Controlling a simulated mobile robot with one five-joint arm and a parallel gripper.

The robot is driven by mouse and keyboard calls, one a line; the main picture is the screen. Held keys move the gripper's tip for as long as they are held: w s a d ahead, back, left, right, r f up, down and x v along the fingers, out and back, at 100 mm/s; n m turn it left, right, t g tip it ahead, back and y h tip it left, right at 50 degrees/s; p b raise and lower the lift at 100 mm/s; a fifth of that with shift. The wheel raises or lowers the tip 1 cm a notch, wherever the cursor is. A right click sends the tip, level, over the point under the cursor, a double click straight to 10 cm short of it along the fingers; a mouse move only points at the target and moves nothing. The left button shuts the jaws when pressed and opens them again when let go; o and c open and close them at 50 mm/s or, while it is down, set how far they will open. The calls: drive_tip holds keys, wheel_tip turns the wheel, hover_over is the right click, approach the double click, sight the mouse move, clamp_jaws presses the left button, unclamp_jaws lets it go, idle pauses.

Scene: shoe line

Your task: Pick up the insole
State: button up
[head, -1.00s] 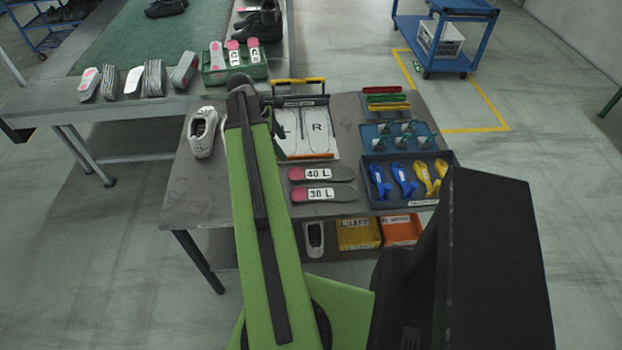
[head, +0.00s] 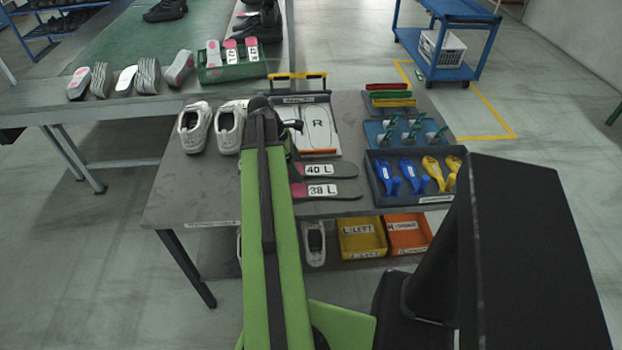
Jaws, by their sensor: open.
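Two grey insoles lie flat on the grey table (head: 190,200), one above the other in the picture. The upper insole is labelled 40 L (head: 345,171) and the lower insole 38 L (head: 347,191). My green arm covers part of their pink left ends. My gripper (head: 292,127) shows only as a small dark part beside the arm's far end, open, over the left part of the white board marked R (head: 319,122). It is farther back than the insoles and apart from them. Most of the gripper is hidden behind the arm.
Two white shoes (head: 195,128) stand left of my arm. A dark tray (head: 414,202) with blue and yellow shoe forms is at the right, with a blue rack (head: 376,134) behind it. Yellow (head: 361,240) and orange bins sit below. The table's front left is clear.

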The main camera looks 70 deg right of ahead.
drive_tip(key=shift+s+f, duration=0.15)
drive_tip(key=shift+f, duration=0.1)
drive_tip(key=c, duration=1.4)
drive_tip(key=shift+r, duration=0.1)
wheel_tip(320, 180, up, 4)
drive_tip(key=p, duration=0.5)
drive_tip(key=shift+r, duration=0.2)
drive_tip(key=s+a+r+p, duration=0.1)
drive_tip(key=s+r+p, duration=0.1)
drive_tip(key=s, duration=0.1)
drive_tip(key=s+a+r+p, duration=0.1)
drive_tip(key=s+r+p, duration=0.1)
drive_tip(key=s, duration=0.2)
drive_tip(key=s+a+r+p, duration=0.1)
drive_tip(key=s+r+p, duration=0.1)
drive_tip(key=s, duration=0.2)
drive_tip(key=shift+a+r, duration=0.2)
drive_tip(key=shift+a, duration=0.05)
